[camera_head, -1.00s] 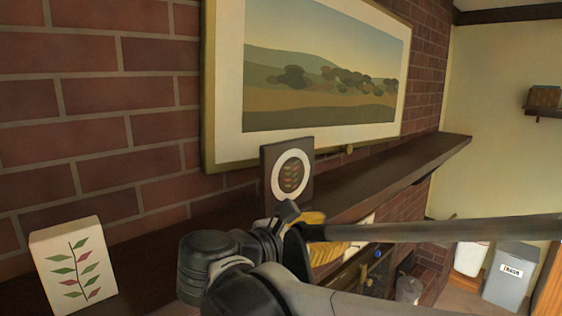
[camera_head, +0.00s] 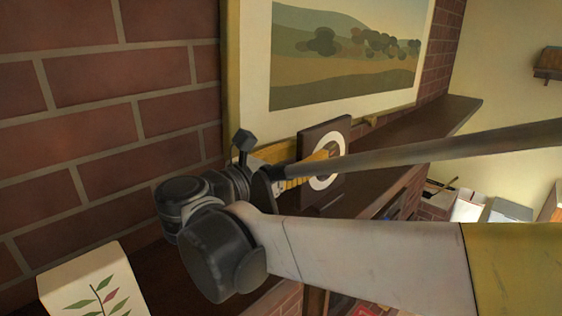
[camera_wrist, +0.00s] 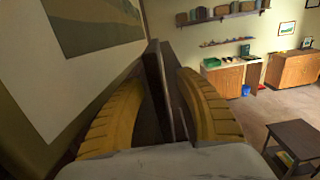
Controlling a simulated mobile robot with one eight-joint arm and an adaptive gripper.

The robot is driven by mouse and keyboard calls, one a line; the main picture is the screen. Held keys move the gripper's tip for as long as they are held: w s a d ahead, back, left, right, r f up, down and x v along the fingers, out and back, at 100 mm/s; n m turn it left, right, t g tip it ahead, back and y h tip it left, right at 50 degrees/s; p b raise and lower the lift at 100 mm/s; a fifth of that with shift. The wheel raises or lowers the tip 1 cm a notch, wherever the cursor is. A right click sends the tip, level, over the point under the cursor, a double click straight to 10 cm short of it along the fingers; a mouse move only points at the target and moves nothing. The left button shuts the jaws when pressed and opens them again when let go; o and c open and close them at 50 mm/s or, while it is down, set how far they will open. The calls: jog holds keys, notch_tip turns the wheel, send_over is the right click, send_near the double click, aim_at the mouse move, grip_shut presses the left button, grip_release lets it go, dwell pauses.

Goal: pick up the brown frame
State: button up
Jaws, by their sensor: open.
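The brown frame (camera_head: 326,135), a small dark upright frame with a white ring, stands on the mantel shelf in front of the large picture. My gripper (camera_head: 312,165) is at the frame in the head view, with a yellow finger across its face. In the wrist view the brown frame (camera_wrist: 156,85) appears edge-on between the two yellow fingers of my gripper (camera_wrist: 160,82). The fingers are open, one on each side of it, with visible space at least lower down. Whether either finger touches it I cannot tell.
The large landscape picture (camera_head: 345,55) hangs on the brick wall close behind. A white block with a leaf pattern (camera_head: 92,288) stands at the near left. The dark mantel shelf (camera_head: 440,125) runs clear to the far right. A low table (camera_wrist: 297,142) shows in the wrist view.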

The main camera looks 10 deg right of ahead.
aim_at(325, 144)
jog(key=shift+w+d+r, duration=0.1)
jog(key=shift+w+d, duration=0.15)
jog(key=shift+d, duration=0.4)
jog(key=shift+w+d, duration=0.1)
jog(key=shift+w, duration=0.2)
jog(key=p+x, duration=0.1)
jog(key=x, duration=0.4)
jog(key=shift+w+p, duration=0.1)
jog(key=shift+p, duration=0.3)
grip_shut()
